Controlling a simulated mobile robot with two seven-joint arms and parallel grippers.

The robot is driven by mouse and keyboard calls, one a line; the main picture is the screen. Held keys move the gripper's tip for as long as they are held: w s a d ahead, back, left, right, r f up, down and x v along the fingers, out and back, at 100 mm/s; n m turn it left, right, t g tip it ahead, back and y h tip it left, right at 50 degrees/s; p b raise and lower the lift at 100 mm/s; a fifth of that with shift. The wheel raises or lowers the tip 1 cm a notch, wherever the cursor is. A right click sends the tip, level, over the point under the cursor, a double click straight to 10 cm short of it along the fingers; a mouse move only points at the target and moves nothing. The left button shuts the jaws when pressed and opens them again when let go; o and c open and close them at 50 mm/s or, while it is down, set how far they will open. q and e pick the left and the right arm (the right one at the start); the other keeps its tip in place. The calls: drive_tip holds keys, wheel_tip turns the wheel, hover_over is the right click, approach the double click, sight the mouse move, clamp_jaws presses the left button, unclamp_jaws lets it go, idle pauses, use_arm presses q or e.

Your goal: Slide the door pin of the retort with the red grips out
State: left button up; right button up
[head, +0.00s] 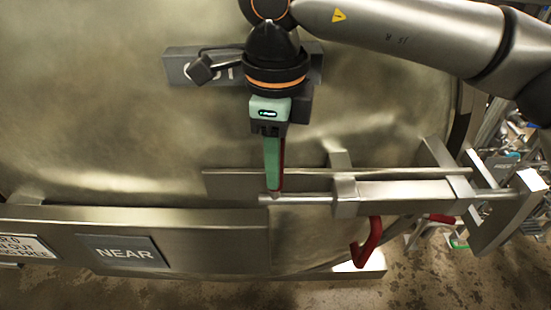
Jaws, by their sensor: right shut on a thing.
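The retort (110,100) is a large rounded metal body with a dull, worn surface. Its door pin (318,199) is a thin horizontal metal rod running through metal blocks at the right. My right gripper (273,188) comes down from above and is shut on the pin near its left end. A strip of red shows beside the green finger; the fingers hide most of what they hold. A bent red grip (370,243) hangs below the blocks, and another red piece (441,218) shows to its right. My left gripper is not in view.
A grey plate reading "NEAR" (123,252) is on the metal ledge at lower left. A dark lettered plate (185,68) is partly hidden behind my right wrist. A metal end bracket (508,210) stands at the right, with cluttered racks beyond. Stained floor shows below.

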clamp_jaws()
idle(0.8)
